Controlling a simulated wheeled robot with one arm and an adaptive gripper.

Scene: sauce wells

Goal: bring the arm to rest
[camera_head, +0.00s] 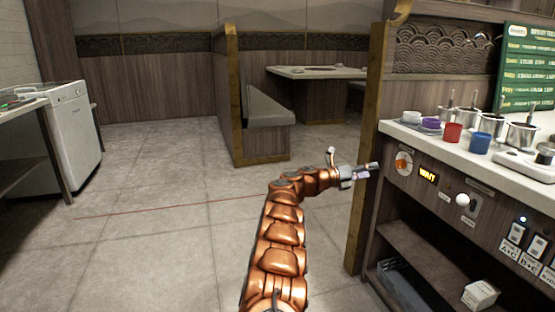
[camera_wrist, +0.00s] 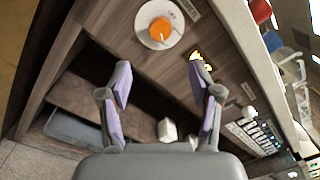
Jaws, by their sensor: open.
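My gripper (camera_head: 362,173) is at the end of my copper-coloured arm, which reaches forward and bends to the right toward the counter front. In the wrist view my gripper (camera_wrist: 163,98) has its two purple-padded fingers spread wide apart. Nothing is between the fingers. The gripper hangs in the air in front of the wooden counter panel, beside the round orange dial (camera_head: 403,162). The dial also shows in the wrist view (camera_wrist: 160,29), beyond the fingertips. I cannot tell the exact gap to the panel.
The counter (camera_head: 400,128) at right carries a red cup (camera_head: 452,132), a blue cup (camera_head: 480,143) and several metal wells. A wooden post (camera_head: 369,150) stands close to the gripper. A lit WAIT display (camera_head: 428,175) and a white knob (camera_head: 462,199) are on the panel. The floor at left is clear.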

